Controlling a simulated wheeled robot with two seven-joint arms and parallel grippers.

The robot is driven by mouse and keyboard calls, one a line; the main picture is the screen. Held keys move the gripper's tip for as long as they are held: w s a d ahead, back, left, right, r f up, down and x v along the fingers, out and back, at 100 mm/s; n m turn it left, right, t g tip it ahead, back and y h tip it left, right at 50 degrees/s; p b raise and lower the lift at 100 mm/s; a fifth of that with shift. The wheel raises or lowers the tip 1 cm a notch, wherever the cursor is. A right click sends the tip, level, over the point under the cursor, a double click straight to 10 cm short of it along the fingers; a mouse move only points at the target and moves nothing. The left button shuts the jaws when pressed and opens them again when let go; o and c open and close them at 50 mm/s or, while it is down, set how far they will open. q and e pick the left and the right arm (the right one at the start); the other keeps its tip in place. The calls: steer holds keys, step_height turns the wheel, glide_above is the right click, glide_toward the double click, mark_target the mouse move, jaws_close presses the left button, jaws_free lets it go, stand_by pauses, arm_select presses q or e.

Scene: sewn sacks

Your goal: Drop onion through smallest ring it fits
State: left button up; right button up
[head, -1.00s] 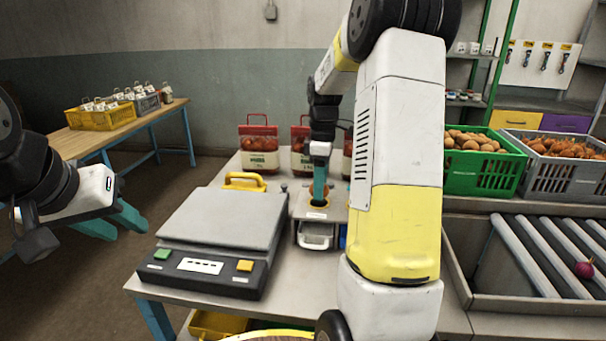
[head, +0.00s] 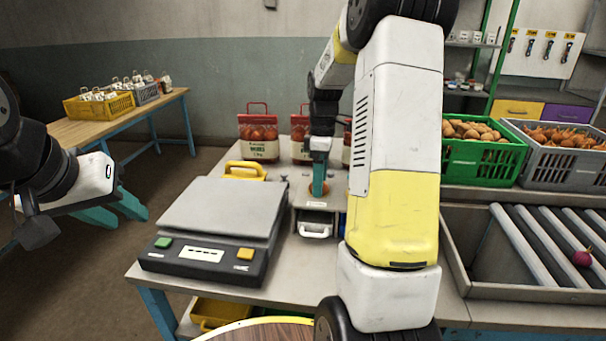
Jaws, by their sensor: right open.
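My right gripper (head: 319,190) points down with its teal fingers at a hole in the sizing stand (head: 306,204), beyond the scale. It is open. Some orange-brown shows around its fingertips; I cannot tell whether this is an onion or a ring's rim. My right forearm hides the stand's right part and any rings there. A white-handled drawer (head: 315,231) is under the stand's top. My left gripper (head: 116,208) is at the left, off the table, its teal fingers apart and empty. A red-purple onion (head: 582,258) lies on the rollers at the right.
A scale (head: 222,210) fills the table's left part, with a yellow-handled item (head: 246,170) behind it. Red-topped sacks (head: 258,137) stand at the back. A green crate (head: 480,158) and a grey crate (head: 555,160) of produce are at the right. A side table (head: 160,110) holds more crates.

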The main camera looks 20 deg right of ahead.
steer(key=shift+r, duration=0.1)
steer(key=r, duration=0.7)
steer(key=shift+w+d+r, duration=0.2)
steer(key=shift+w+r, duration=0.1)
steer(key=shift+w, duration=0.1)
stand_by(1.0)
steer(key=m, duration=0.3)
steer(key=shift+s+a+f+m, duration=0.1)
steer(key=shift+a+f+m, duration=0.05)
steer(key=shift+m, duration=0.25)
steer(key=m, duration=0.4)
steer(key=m+t, duration=0.1)
steer(key=shift+s+a+f+m+h, duration=0.15)
steer(key=shift+f+m+h, duration=0.15)
steer(key=shift+m, duration=0.1)
step_height(320, 180, down, 8)
steer(key=shift+s+a+r, duration=0.1)
steer(key=shift+s+r, duration=0.05)
steer(key=shift+r, duration=0.05)
